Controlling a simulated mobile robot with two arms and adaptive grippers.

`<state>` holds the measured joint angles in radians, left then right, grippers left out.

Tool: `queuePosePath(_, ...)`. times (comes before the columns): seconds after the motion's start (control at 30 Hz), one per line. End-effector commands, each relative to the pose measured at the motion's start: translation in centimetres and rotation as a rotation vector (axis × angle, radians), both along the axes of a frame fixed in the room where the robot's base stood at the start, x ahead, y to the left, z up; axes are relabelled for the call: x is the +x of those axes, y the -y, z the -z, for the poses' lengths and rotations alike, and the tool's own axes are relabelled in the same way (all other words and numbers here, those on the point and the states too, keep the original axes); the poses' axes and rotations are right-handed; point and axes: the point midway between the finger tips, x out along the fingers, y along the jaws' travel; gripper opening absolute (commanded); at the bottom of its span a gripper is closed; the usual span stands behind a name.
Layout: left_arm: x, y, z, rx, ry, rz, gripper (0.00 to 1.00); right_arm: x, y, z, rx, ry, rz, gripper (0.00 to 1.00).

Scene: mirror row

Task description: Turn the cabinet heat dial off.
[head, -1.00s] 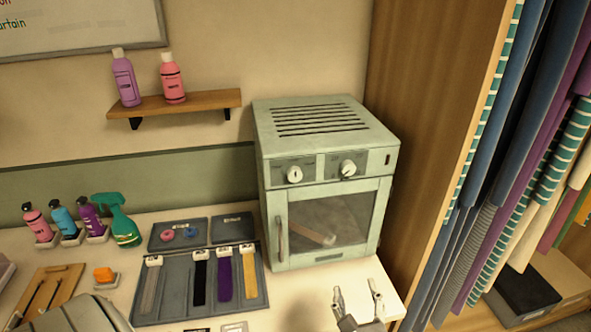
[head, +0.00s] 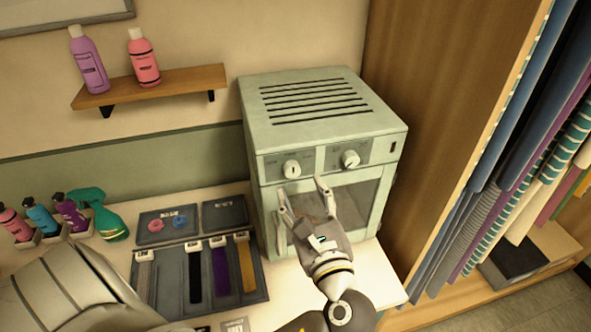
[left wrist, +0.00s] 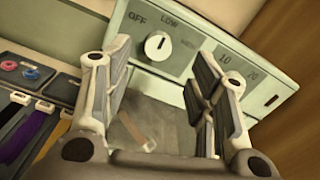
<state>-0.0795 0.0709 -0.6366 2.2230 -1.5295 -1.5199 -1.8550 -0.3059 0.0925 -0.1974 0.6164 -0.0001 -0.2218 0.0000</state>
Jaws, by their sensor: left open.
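The pale green cabinet (head: 330,127) stands on the counter with two white dials on its front panel. The heat dial (head: 291,169) is the left one; in the left wrist view it (left wrist: 158,45) sits beside the words OFF and LOW. Its dark mark there points up, roughly toward LOW. The right dial (head: 350,159) is hidden by a finger in the wrist view, near the numbers 10 and 20. My left gripper (head: 303,187) is open and empty in front of the cabinet door, just below the heat dial, apart from it. My right gripper is not seen.
A tray of coloured strips (head: 261,281) lies left of the cabinet. Several bottles (head: 70,213) stand further left. A shelf (head: 160,85) with two bottles hangs above. A wooden partition (head: 425,120) and hanging cloths close off the right side.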

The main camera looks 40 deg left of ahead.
Motion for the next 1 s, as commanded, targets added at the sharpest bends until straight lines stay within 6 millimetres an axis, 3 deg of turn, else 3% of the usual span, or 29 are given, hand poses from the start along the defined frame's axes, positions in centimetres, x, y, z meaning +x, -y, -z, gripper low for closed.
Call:
queuePosePath(0.13, 1.8, -2.2, -0.4, 0.004, 0.001, -0.002, 0.52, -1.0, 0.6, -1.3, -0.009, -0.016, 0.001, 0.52)
queuePosePath(0.3, 3.2, -3.8, -0.2, 0.002, 0.0, -0.001, 0.52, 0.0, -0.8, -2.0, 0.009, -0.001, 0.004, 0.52)
queuePosePath(0.47, 3.8, -4.4, 0.0, -0.001, -0.001, -0.001, 0.52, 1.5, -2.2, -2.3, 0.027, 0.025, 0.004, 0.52)
queuePosePath(0.7, 3.8, -4.5, 0.0, -0.001, -0.001, 0.0, 0.52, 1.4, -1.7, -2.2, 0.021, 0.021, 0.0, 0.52)
queuePosePath(1.0, 3.8, -4.4, 0.0, -0.002, 0.0, -0.001, 0.14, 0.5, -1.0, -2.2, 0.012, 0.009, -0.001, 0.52)
